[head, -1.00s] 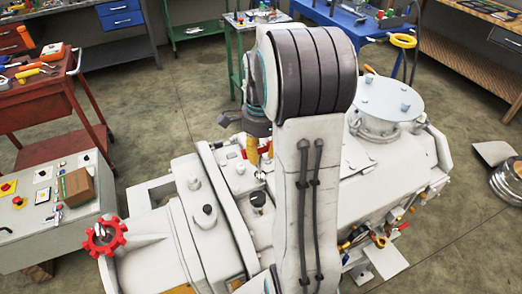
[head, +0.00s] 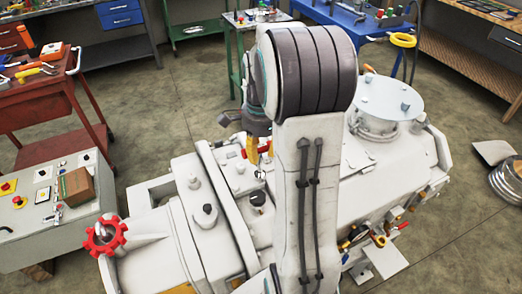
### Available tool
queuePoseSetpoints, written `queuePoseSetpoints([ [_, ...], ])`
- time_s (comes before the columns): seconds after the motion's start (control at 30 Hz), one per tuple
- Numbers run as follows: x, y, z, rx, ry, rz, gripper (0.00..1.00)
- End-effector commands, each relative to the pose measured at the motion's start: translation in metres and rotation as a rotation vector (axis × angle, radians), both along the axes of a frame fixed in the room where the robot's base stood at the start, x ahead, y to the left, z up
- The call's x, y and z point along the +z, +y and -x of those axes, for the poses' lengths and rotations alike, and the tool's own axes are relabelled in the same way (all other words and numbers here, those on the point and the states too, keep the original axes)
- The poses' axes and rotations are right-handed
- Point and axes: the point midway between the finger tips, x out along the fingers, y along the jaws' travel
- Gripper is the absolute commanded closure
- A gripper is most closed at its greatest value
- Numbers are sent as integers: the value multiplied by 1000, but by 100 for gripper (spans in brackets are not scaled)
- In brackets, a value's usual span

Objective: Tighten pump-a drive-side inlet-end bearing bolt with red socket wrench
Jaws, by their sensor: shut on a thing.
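My gripper (head: 252,149) reaches down from my dark wrist onto the top of the pale pump, just left of my large arm link. Its yellow finger parts show. Small red parts, which look like the red socket wrench (head: 270,145), show beside the fingers. The gripper is shut on it. A small metal end (head: 260,174) shows just below, close to the pump (head: 350,185) top. The bearing bolt cannot be made out, and I cannot tell whether the socket sits on it. My arm link hides part of the pump.
A red handwheel (head: 105,236) stands at the pump's front left. A grey control box (head: 50,220) with buttons is at left, below a red tool cart (head: 60,105). A round flanged port (head: 384,97) rises at right. Benches line the back; floor lies between.

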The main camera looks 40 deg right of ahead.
Motion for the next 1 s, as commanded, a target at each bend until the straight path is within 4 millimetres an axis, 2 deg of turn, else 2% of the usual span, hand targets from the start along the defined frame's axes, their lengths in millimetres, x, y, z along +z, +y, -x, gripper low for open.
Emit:
queuePoseSetpoints([
  [1.0, -14, 0, 0, 0, 0, 0, 100],
])
